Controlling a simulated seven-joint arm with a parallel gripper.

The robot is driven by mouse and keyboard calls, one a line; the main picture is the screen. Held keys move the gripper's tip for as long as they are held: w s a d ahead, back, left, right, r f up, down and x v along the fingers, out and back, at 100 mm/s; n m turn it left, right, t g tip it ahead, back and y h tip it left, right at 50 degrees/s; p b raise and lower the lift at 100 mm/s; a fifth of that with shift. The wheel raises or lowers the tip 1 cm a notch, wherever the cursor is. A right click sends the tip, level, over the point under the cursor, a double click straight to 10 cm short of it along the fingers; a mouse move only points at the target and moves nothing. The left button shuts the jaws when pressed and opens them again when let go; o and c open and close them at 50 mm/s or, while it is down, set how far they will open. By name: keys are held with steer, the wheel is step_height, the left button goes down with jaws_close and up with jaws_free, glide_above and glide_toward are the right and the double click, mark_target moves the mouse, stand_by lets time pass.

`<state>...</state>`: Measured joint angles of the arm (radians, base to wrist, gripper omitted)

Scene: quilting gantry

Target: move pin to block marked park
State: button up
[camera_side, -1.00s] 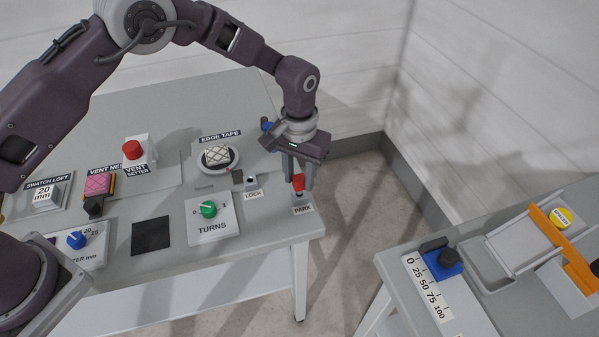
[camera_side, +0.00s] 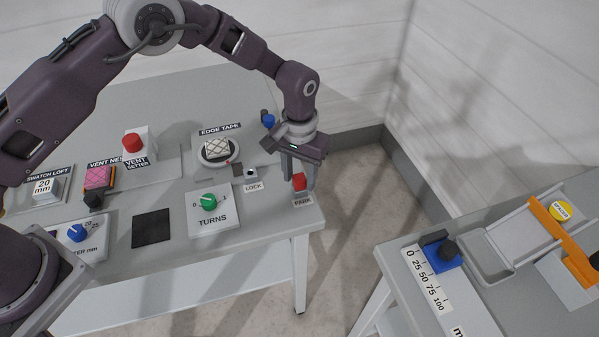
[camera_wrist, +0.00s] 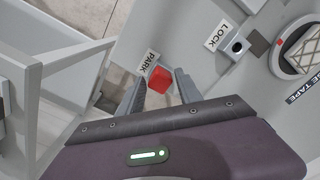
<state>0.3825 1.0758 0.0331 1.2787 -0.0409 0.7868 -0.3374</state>
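The pin (camera_side: 299,181) shows as a red head at the block marked PARK (camera_side: 302,195), at the table's front right corner. The red head also shows in the wrist view (camera_wrist: 160,79), and its shank is hidden. The pin looks seated in the PARK block, but the hole itself is hidden. My gripper (camera_side: 301,184) is just above that block, with its fingers on either side of the red head. In the wrist view the fingers are spread with a gap beside the pin. The block marked LOCK (camera_side: 251,174) has an empty dark hole, also in the wrist view (camera_wrist: 237,47).
The TURNS panel with a green knob (camera_side: 208,202) is left of PARK. The edge tape disc (camera_side: 217,150) is behind LOCK. The table edge is close to PARK on the right, with open floor beyond. A second table holds a blue slider (camera_side: 441,257).

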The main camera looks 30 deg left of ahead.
mark_target(300, 177)
steer(key=shift+o, duration=1.3)
step_height(300, 177, up, 7)
steer(key=shift+r, duration=0.1)
